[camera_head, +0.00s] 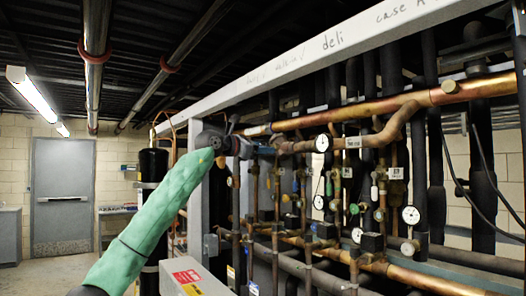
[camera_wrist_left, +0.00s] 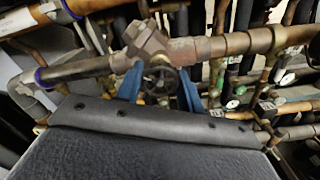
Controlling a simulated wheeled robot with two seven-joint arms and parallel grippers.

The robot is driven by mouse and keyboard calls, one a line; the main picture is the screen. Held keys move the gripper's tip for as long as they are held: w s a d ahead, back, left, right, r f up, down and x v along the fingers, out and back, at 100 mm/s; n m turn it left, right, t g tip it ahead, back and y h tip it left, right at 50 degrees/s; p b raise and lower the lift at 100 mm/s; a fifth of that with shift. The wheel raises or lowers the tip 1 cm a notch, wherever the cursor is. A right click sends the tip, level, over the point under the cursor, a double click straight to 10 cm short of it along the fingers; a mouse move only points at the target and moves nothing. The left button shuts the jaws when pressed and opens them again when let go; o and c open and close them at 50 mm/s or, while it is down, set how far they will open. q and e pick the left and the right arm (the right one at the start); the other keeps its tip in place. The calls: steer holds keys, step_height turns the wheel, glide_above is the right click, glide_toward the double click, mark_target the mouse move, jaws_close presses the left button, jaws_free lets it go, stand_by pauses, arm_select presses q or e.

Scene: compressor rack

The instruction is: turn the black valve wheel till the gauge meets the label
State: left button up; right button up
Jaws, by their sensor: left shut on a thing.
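The black valve wheel (camera_wrist_left: 160,80) is in the middle of the left wrist view, on a brass stem below a copper-brown valve body (camera_wrist_left: 152,42). My left gripper (camera_wrist_left: 160,88) has its blue fingers on both sides of the wheel and is shut on it. In the head view my left gripper (camera_head: 243,146) reaches the pipes at the rack's left end, and the wheel cannot be made out there. A round white gauge (camera_head: 323,143) sits on the upper copper pipe, with a small white label (camera_head: 353,142) just right of it. The needle is too small to read. My right gripper is not in view.
A pale steel beam (camera_head: 300,62) runs above the pipes, and an upright post (camera_head: 195,200) stands under my left wrist. More gauges (camera_head: 411,215) and dense piping fill the right. A grey box (camera_head: 190,278) is low in front. Open floor lies left, before a grey door (camera_head: 63,190).

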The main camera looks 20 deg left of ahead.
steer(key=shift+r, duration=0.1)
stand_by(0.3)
arm_select(q)
steer(key=o, duration=1)
steer(key=shift+s, duration=0.1)
steer(key=b+v, duration=0.3)
steer(key=v, duration=0.4)
steer(key=shift+s+a, duration=0.2)
steer(key=shift+a, duration=0.05)
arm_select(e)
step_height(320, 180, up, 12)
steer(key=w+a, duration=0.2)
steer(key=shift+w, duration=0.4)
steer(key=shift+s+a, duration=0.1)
